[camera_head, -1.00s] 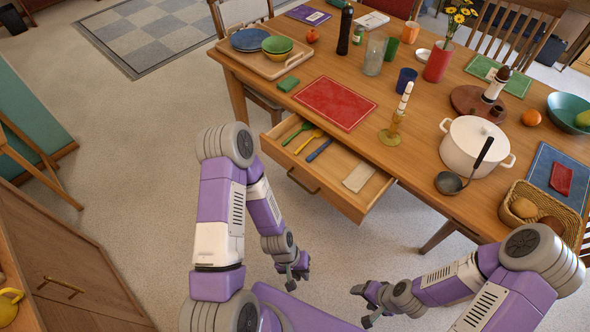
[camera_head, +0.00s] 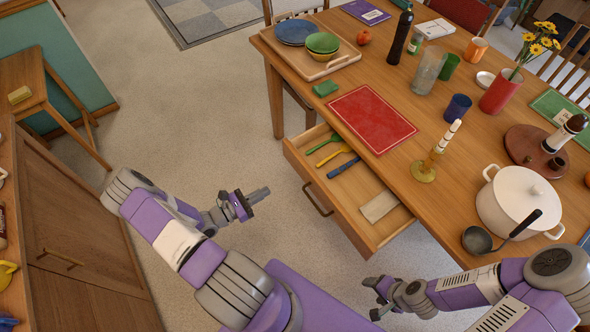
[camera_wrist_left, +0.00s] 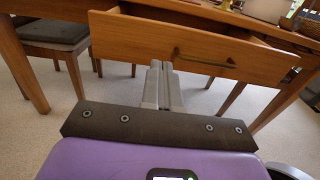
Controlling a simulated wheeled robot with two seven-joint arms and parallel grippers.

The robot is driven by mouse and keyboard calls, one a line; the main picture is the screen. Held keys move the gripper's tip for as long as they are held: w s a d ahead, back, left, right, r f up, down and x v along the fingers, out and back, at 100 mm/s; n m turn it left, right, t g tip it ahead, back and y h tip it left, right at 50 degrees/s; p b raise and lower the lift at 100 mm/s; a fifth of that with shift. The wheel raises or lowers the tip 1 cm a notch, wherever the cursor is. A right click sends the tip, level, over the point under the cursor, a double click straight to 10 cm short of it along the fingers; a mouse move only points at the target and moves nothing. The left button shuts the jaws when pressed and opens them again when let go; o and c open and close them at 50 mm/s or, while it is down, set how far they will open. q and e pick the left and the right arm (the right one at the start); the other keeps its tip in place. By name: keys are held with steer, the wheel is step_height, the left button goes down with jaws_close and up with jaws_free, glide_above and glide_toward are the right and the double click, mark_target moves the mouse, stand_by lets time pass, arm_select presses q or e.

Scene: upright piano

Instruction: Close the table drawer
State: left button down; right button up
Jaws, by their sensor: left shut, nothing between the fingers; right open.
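The table drawer (camera_head: 345,200) is pulled out from the front of the wooden table (camera_head: 440,190). Its front panel and dark handle (camera_head: 317,199) face my arms. Inside lie a green utensil, a yellow utensil, a blue utensil and a pale flat piece. My left gripper (camera_head: 262,193) is shut and empty, left of the drawer front and apart from it. In the left wrist view its fingers (camera_wrist_left: 161,84) point toward the drawer front (camera_wrist_left: 195,48), with the handle (camera_wrist_left: 205,61) to their right. My right gripper (camera_head: 374,299) is open, below the drawer's near right corner.
A red mat (camera_head: 371,117), a candle holder (camera_head: 424,170), a white pot (camera_head: 515,200) and a ladle (camera_head: 480,239) sit on the tabletop near the drawer. A chair (camera_wrist_left: 52,45) stands left of the drawer. Open floor (camera_head: 190,120) lies to the left.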

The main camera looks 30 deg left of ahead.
arm_select(q)
steer(key=b, duration=0.3)
glide_toward(304, 169)
steer(key=x, duration=0.5)
steer(key=shift+w+f, duration=0.3)
steer(key=shift+f, duration=0.05)
steer(key=shift+w+d+r, duration=0.1)
steer(key=shift+w+d, duration=0.1)
steer(key=shift+w, duration=0.4)
steer(key=shift+w, duration=0.1)
